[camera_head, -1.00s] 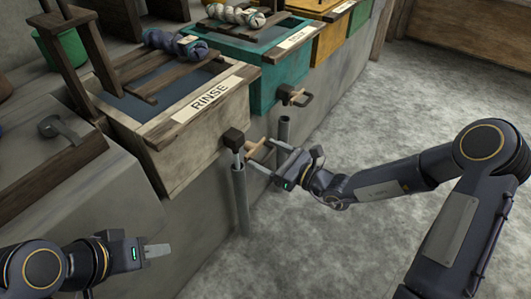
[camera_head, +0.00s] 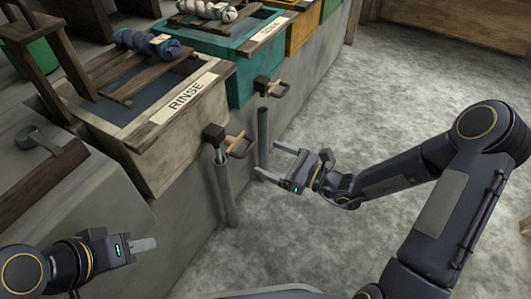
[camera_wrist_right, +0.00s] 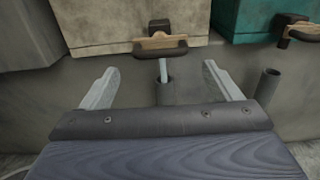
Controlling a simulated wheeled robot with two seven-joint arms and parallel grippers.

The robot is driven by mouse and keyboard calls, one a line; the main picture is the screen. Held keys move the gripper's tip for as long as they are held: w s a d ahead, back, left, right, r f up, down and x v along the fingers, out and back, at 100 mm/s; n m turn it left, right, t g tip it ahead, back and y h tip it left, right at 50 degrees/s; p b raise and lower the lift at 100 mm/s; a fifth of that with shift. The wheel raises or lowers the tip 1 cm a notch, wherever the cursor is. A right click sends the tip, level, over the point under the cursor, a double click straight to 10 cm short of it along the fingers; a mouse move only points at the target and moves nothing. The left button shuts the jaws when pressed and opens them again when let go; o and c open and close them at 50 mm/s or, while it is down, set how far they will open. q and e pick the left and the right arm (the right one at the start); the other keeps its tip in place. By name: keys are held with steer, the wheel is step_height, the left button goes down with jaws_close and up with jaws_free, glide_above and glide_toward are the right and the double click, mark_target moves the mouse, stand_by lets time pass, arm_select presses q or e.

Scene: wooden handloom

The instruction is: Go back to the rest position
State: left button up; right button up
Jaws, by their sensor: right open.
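My right gripper (camera_head: 275,165) is open and empty to the right of the RINSE box's tap, apart from it. In the right wrist view my right gripper (camera_wrist_right: 155,85) has its two fingers spread wide, with the wooden tap handle (camera_wrist_right: 160,43) beyond them. That tap handle also shows in the head view (camera_head: 239,145), on the front of the pale RINSE box (camera_head: 165,155). My left gripper (camera_head: 145,245) is at the lower left over the grey ledge, with its fingers seen close together; I cannot tell whether it is open.
A grey pipe (camera_head: 224,190) stands under the RINSE tap, and another pipe (camera_head: 263,135) stands under the teal box (camera_head: 245,80). A twisted dark yarn hank (camera_head: 150,42) lies on the RINSE box's slats.

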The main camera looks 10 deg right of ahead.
stand_by(0.4)
steer(key=s+r+n+g+h, duration=0.1)
steer(key=s+r+n+g, duration=0.7)
steer(key=s+n, duration=0.55)
steer(key=s+d+n+t+h, duration=0.3)
steer(key=s+d+n+h, duration=0.6)
steer(key=s+d+n, duration=0.15)
step_height(320, 180, up, 35)
steer(key=d+p, duration=0.1)
steer(key=p, duration=3.3)
steer(key=shift+d+h+p, duration=0.25)
steer(key=shift+h+p, duration=0.05)
steer(key=shift+h, duration=0.1)
steer(key=shift+w+f, duration=0.1)
steer(key=shift+c, duration=0.4)
